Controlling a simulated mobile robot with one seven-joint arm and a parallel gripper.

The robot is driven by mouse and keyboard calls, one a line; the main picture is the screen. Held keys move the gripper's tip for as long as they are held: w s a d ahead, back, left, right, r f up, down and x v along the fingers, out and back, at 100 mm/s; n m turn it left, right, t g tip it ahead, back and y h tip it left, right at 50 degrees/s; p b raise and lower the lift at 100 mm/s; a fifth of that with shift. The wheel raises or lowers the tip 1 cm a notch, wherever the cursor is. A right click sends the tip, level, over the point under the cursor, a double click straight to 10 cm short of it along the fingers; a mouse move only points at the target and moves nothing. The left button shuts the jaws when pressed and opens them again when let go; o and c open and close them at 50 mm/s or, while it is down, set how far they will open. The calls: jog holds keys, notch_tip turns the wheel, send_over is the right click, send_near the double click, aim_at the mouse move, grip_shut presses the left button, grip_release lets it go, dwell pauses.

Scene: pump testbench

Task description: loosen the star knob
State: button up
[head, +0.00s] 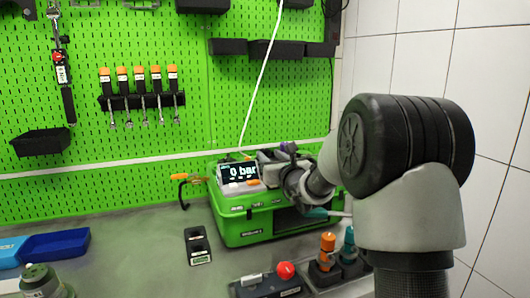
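The pump testbench is a green case (243,230) on the grey worktop, with a display (239,172) on top reading "0 bar". My arm comes in from the right over the case. My gripper (268,163) is at the top of the case, just right of the display. It is small and partly hidden by its own links, so I cannot tell its opening or whether it touches anything. I cannot clearly make out the star knob. A small dark and purple part (288,148) shows by the gripper, but I cannot tell what it is.
An orange-handled part (188,178) sticks out left of the case. In front are a black holder (198,246), a red ball knob (285,270), and orange (328,243) and teal (348,243) fittings. Blue trays (55,244) lie left. A green pegboard (235,75) stands behind.

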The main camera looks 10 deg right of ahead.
aim_at(266, 150)
jog(key=w, duration=0.2)
jog(key=w+a, duration=0.1)
jog(key=w, duration=0.2)
jog(key=c, duration=0.8)
jog(key=shift+o, duration=0.2)
jog(key=shift+w+d+r+n+y+p, duration=0.1)
jog(key=shift+d+r+n+y+p, duration=0.25)
jog(key=shift+y+p, duration=0.35)
jog(key=shift+a+n+g+y+p, duration=0.15)
jog(key=shift+n+g+y+p, duration=0.25)
jog(key=shift+n+y+p, duration=0.4)
jog(key=shift+a+f+n+g+y+p, duration=0.1)
jog(key=shift+f+n+g+y+p, duration=0.25)
jog(key=shift+y, duration=0.35)
